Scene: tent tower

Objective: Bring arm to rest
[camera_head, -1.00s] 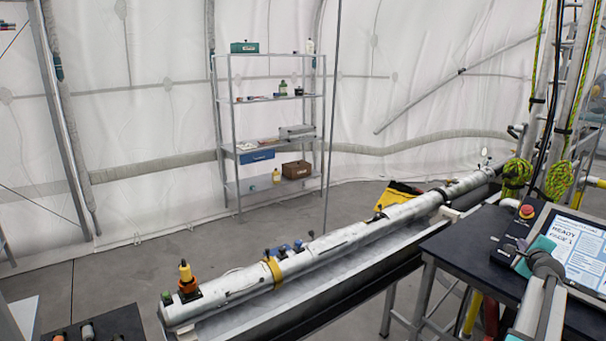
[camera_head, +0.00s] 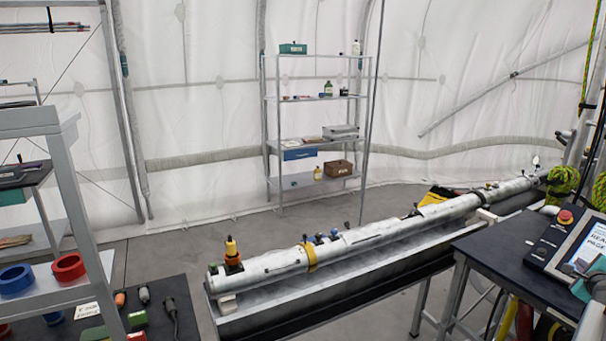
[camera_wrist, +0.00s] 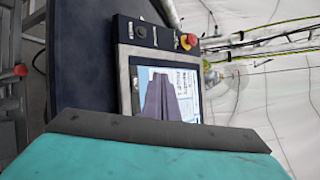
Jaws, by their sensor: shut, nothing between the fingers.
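My gripper (camera_wrist: 168,92) shows in the wrist view as two dark grey fingers close together, with nothing between them. They overlap the lit screen of a control panel (camera_wrist: 124,75). My teal wrist housing fills the bottom of that view. In the head view, part of my arm with teal patches is at the lower right edge, in front of the same panel (camera_head: 543,248). The fingertips cannot be made out there. Whether the fingers touch the screen cannot be told.
A dark table (camera_head: 493,250) carries the panel, which has a red button (camera_head: 565,216). A long white tube (camera_head: 370,238) lies on a trough left of it. A shelf rack (camera_head: 320,98) stands at the back. Tape rolls (camera_head: 68,268) sit at left. Bare floor lies between.

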